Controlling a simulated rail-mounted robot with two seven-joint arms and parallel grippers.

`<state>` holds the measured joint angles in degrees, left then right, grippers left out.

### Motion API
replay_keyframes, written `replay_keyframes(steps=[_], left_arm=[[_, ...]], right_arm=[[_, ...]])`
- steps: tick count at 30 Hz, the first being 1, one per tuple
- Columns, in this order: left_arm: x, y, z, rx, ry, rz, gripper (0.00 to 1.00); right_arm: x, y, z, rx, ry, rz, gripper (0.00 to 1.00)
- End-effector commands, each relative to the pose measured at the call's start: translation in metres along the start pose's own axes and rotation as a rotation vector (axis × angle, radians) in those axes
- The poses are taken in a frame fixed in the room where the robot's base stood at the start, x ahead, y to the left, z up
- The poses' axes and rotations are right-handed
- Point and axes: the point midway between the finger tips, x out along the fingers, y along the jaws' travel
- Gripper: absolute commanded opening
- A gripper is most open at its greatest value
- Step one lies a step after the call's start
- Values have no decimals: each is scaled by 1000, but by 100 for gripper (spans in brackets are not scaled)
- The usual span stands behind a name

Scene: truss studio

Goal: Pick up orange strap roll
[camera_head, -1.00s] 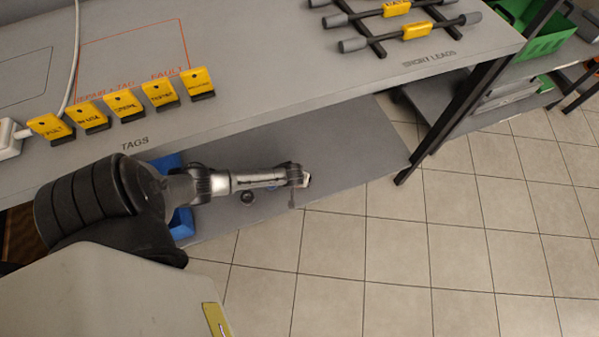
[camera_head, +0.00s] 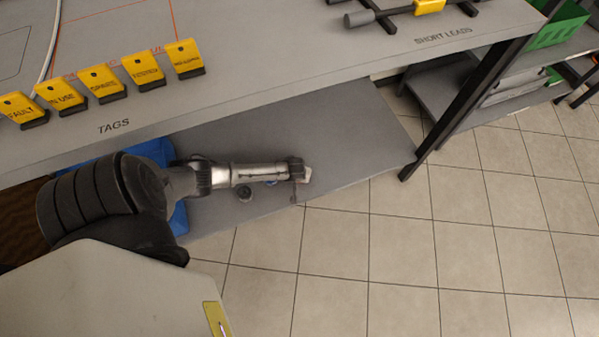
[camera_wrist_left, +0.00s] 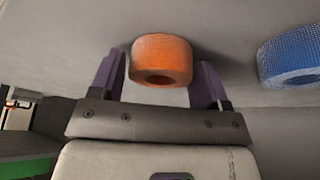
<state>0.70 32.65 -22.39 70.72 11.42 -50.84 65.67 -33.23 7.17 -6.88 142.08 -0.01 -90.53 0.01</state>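The orange strap roll (camera_wrist_left: 161,60) lies on a grey surface in the left wrist view. My left gripper (camera_wrist_left: 160,76) is open, its two purple fingers on either side of the roll with a gap at each side. In the head view my left arm comes in from the left and reaches under the table top, with its gripper end (camera_head: 299,172) over the lower shelf (camera_head: 350,145). The orange roll cannot be made out in that view. My right gripper is in neither current view.
A blue strap roll (camera_wrist_left: 290,56) lies right of the orange one. Above the lower shelf is the table top (camera_head: 240,85) with several yellow tags (camera_head: 145,72). A blue bin (camera_head: 178,217) stands partly behind my arm. A dark table leg (camera_head: 450,115) is at the right.

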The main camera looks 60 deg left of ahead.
Motion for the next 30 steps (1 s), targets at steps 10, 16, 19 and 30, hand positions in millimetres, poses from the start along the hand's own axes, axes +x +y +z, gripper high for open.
replay_keyframes(steps=[10, 16, 19, 30], left_arm=[[0, 0, 0, 0, 0, 0, 37], [0, 0, 0, 0, 0, 0, 37], [-2, 0, -1, 0, 0, 0, 37], [-37, 0, -15, -1, 0, 1, 37]], right_arm=[[0, -2, 0, 5, 1, -4, 43], [0, -2, -1, 8, 2, -6, 43], [-2, -2, -1, 8, 2, -6, 43], [-35, -1, -12, 7, 1, -5, 43]])
